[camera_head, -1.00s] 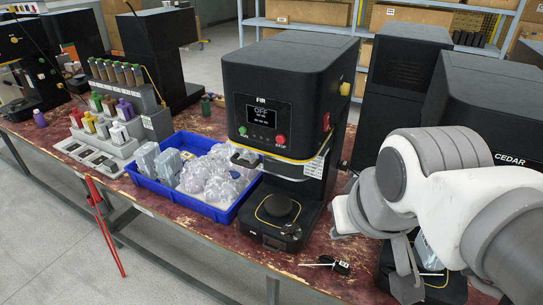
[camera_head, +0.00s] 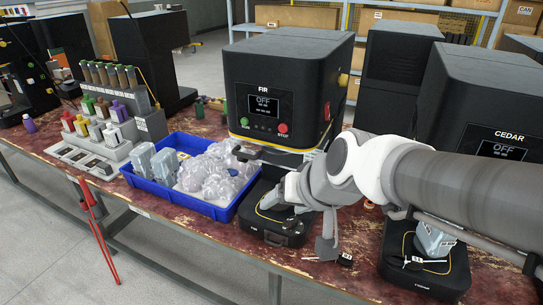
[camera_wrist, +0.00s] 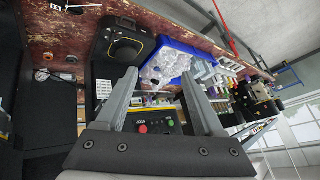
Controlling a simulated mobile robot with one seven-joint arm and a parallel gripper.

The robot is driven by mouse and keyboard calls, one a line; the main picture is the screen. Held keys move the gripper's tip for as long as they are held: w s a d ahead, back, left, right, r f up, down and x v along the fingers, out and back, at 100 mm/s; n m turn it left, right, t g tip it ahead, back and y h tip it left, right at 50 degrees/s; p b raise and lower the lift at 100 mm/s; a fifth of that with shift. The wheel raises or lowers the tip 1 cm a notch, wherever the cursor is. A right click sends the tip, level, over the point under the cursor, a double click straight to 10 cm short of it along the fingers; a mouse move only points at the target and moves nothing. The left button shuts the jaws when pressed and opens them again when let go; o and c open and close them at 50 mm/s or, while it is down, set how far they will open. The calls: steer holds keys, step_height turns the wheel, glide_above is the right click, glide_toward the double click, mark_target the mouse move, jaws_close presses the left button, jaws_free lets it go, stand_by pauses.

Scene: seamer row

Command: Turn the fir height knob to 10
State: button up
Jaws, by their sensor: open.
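The fir machine (camera_head: 285,95) is a black box with an OFF screen, a green and a red button and a yellow part on its right side. Its black base (camera_head: 258,228) bears a round dark plate, and the base also shows in the wrist view (camera_wrist: 112,40). A small round dial (camera_wrist: 127,23) shows on the base in the wrist view; I cannot read its setting or tell whether it is the height knob. My gripper (camera_wrist: 160,74) is open and empty. In the head view it hangs over the right part of the fir base and partly hides it.
A blue tray (camera_head: 212,210) with clear bags and grey cartons stands left of the base. The cedar machine (camera_head: 490,135) stands at the right. A small black-handled tool (camera_head: 345,259) lies on the bench near its front edge.

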steer(key=w+a+f+m+t+b, duration=0.1)
steer(key=w+a+f+m+b, duration=0.2)
steer(key=w+f, duration=0.5)
steer(key=m+t+h+b, duration=0.2)
steer(key=t+h+b, duration=0.2)
steer(key=h+b, duration=0.55)
glide_toward(293, 220)
steer(key=b+x, duration=0.3)
steer(key=x, duration=0.7)
steer(key=shift+w+d+b, duration=0.1)
steer(key=shift+w+b, duration=0.1)
steer(key=shift+b, duration=0.2)
steer(key=shift+c, duration=0.2)
jaws_close()
